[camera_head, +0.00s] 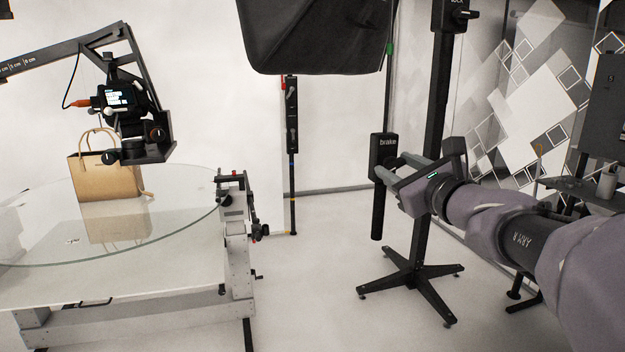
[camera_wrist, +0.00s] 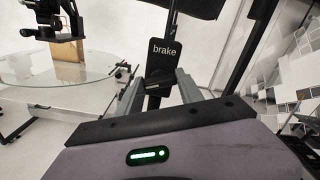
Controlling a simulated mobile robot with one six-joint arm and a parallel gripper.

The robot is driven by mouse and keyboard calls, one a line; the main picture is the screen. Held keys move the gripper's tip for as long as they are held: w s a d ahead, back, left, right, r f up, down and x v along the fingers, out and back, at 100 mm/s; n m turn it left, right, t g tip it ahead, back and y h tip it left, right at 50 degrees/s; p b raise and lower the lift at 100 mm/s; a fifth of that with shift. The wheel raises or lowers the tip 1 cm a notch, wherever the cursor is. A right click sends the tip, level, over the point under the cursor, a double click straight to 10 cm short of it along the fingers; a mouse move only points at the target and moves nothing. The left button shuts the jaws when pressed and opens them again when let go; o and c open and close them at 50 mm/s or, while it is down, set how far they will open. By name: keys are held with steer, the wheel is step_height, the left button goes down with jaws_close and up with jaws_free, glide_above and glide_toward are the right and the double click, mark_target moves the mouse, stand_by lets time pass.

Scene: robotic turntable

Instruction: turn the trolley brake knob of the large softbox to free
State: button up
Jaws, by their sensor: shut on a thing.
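The large black softbox (camera_head: 315,35) hangs at the top middle of the head view. Its black stand (camera_head: 428,265) has a star-shaped trolley base on the floor. A black plate marked "brake" (camera_head: 383,146) sits left of the column, with a dark bar hanging down below it. The "brake" plate also shows in the wrist view (camera_wrist: 164,52). My gripper (camera_head: 390,167) reaches in from the right, its fingers at the brake part. The fingers (camera_wrist: 169,88) are closed on the brake knob, which is mostly hidden between and behind them. The knob's exact angle cannot be told.
A glass-topped turntable (camera_head: 60,250) with a paper bag (camera_head: 88,177) and a camera on an arm (camera_head: 125,100) stands at left. A dark pole (camera_head: 292,170) stands behind. A shelf (camera_head: 590,192) is at right. The middle floor is clear.

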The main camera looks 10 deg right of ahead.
steer(key=n+b, duration=0.5)
steer(key=shift+f+n, duration=0.1)
steer(key=shift+n, duration=0.2)
steer(key=n, duration=0.3)
steer(key=shift+n, duration=2.2)
steer(key=shift+a+r+n, duration=0.1)
steer(key=shift+r+n, duration=0.1)
steer(key=shift+n, duration=0.1)
steer(key=o, duration=1.4)
steer(key=shift+w+f, duration=0.1)
